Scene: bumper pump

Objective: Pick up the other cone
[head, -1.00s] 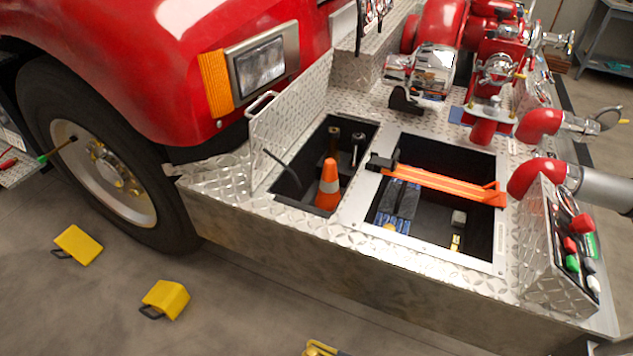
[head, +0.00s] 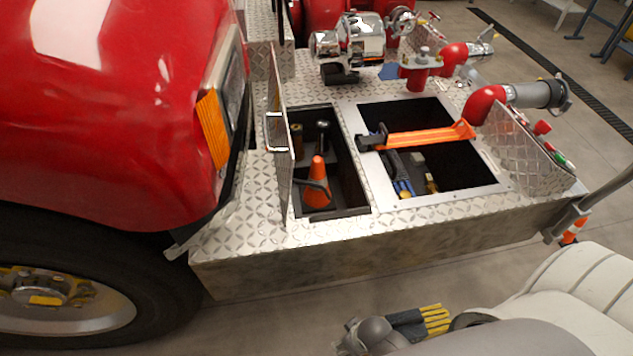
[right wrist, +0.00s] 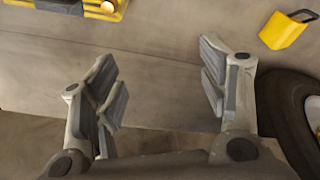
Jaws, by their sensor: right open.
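An orange and white cone (head: 317,190) stands in the narrow left compartment of the bumper (head: 294,218), with a dark hose in front of it. Part of another orange and white cone (head: 572,232) shows past the bumper's right end, partly hidden by a grey bar. My right gripper (right wrist: 160,85) is open and empty in the right wrist view, with bare floor between its fingers. It is away from both cones. My left gripper is in no view.
The raised compartment lid (head: 279,150) stands left of the cone. The truck wheel (head: 70,290) is at left. A yellow chock (right wrist: 287,30) lies near the wheel in the right wrist view.

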